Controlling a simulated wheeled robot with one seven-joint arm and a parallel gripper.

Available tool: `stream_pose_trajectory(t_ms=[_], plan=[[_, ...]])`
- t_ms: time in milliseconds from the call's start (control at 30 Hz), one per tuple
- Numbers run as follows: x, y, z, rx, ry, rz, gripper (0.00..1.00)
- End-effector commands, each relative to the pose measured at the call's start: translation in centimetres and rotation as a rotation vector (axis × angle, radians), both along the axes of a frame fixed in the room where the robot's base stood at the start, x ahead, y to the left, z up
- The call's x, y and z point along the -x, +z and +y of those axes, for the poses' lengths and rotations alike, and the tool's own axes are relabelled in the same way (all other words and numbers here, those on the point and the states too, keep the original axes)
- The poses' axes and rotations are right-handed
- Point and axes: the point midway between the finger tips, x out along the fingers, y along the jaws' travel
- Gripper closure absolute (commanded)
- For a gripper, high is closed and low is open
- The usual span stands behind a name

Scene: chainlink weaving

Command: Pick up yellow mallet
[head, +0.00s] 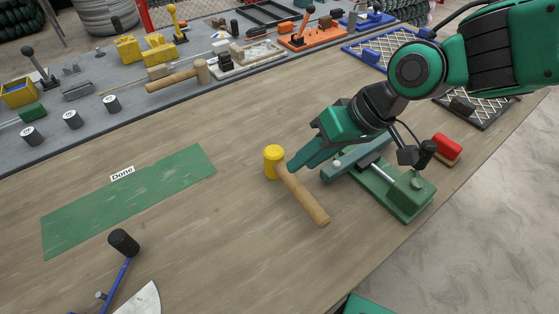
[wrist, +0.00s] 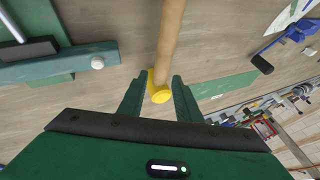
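The yellow mallet (head: 305,199) lies on the wooden table, with a yellow head and a light wooden handle pointing toward the lower right. My gripper (head: 297,164) is at its head end, its fingers near where head and handle meet. In the wrist view the mallet's yellow head (wrist: 159,94) shows between the two green fingers of my gripper (wrist: 158,80), with a visible gap on each side. The gripper is open and holds nothing. How far the fingertips are above the table is hard to tell.
A green clamp-like fixture (head: 405,195) stands right of the mallet, close under my arm, with a red block (head: 447,147) beyond it. A green mat (head: 130,200) labelled "Done" lies left. A black-headed, blue-handled hammer (head: 124,243) lies in front. A grey bench (head: 130,90) with tools is behind.

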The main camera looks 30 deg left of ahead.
Motion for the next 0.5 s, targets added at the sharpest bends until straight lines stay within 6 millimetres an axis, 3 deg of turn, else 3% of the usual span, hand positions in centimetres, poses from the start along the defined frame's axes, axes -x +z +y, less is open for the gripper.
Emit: stream_pose_trajectory(t_ms=[333, 500], plan=[[0.6, -2.5, 1.4, 0.003, 0.003, 0.001, 0.69], [1.1, -4.7, 2.5, 0.004, 0.004, 0.001, 0.69]])
